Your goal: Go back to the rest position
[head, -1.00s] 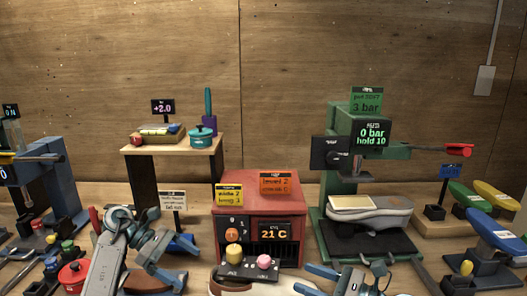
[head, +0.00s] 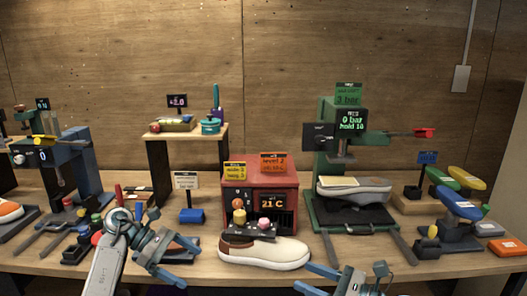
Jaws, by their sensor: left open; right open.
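My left gripper (head: 186,262) is open and empty, over the front of the table, left of a cream and brown sneaker (head: 264,251). My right gripper (head: 311,280) is open and empty at the bottom edge of the view, just right of and nearer than that sneaker. The sneaker lies on the table in front of the red heater box (head: 286,194), which reads 21 C.
A blue machine (head: 82,168) stands at the left, with an orange sneaker (head: 10,211) at the far left edge. A small wooden stand (head: 205,133) is at the back. Coloured shoe forms (head: 461,207) stand at the right.

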